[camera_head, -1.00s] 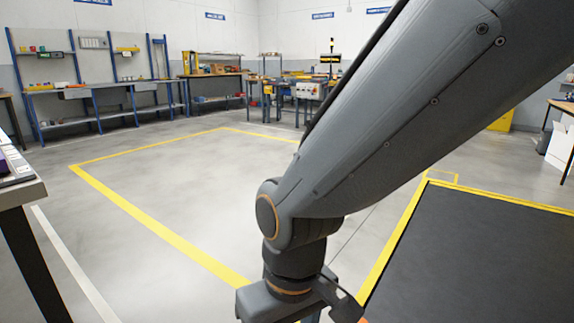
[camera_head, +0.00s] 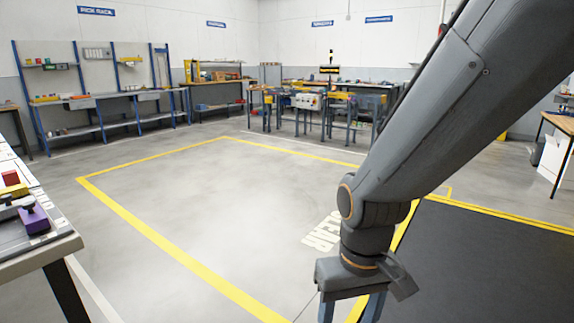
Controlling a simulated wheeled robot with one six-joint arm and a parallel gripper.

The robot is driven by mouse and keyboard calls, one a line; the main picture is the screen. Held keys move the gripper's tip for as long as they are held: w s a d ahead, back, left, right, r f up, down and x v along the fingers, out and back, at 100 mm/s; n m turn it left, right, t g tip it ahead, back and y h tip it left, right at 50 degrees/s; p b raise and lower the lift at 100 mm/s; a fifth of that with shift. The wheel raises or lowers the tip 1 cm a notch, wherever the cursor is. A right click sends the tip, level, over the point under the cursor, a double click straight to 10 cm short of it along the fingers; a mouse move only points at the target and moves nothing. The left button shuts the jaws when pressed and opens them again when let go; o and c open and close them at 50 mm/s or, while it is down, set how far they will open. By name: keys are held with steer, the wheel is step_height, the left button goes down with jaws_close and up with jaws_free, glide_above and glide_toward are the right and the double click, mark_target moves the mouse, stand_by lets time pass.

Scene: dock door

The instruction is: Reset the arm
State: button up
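My arm reaches down from the upper right of the head view, with its wrist low and right of the middle. My gripper (camera_head: 348,303) hangs below the wrist over the floor, near the yellow line. Its body and the upper parts of what look like two blue-grey fingers show at the bottom edge. The fingertips are cut off by the frame, so I cannot tell whether it is open or shut, or whether it holds anything.
A table (camera_head: 62,245) with a red block (camera_head: 11,178) and a purple piece (camera_head: 34,219) stands at left. The yellow-lined floor area (camera_head: 200,210) is clear. A dark mat (camera_head: 480,270) lies at right. Workbenches (camera_head: 110,95) line the back wall. A white box (camera_head: 552,160) stands at right.

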steer(key=s+d+r+m+p, duration=0.2)
steer(key=d+r+p, duration=0.6)
steer(key=r+p, duration=0.2)
steer(key=shift+d+r, duration=0.15)
steer(key=shift+d, duration=0.2)
stand_by(0.3)
